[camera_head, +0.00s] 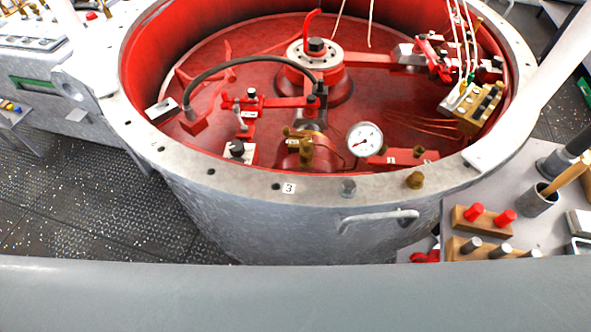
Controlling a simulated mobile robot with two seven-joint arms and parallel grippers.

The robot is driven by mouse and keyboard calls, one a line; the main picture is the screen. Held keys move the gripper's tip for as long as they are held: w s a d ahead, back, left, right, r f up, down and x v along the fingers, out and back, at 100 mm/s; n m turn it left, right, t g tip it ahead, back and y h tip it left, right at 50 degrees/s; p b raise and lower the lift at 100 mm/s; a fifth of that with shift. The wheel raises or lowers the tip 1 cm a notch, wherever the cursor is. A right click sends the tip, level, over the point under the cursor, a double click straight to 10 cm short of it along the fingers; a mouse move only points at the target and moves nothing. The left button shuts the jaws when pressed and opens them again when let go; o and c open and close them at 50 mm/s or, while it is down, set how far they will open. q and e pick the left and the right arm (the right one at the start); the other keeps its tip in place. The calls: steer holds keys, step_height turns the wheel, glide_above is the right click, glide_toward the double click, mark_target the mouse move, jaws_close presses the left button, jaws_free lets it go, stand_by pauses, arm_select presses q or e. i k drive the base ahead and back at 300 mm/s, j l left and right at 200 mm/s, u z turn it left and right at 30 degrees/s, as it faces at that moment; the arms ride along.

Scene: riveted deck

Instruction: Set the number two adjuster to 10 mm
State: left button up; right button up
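Inside the round red-lined vessel (225,215), a brass fitting (306,153) stands near the front wall, with a small label beside it that seems to read 2. I cannot tell for sure that it is the number two adjuster, and I can read no millimetre setting. A round white dial gauge (365,139) with a red needle is right of it. A red block (402,157) further right carries a label that looks like 1. A label reading 3 (289,188) is on the front rim. Neither of my grippers is in view.
A handle (378,218) projects from the front wall. A right-hand bench (540,225) holds wooden blocks with red and metal pegs. Dark riveted floor (120,200) is open at left.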

mark_target(236, 148)
steer(key=k+l+u, duration=0.15)
steer(key=u, duration=0.2)
steer(key=k+l+u, duration=0.15)
steer(key=l+u, duration=0.2)
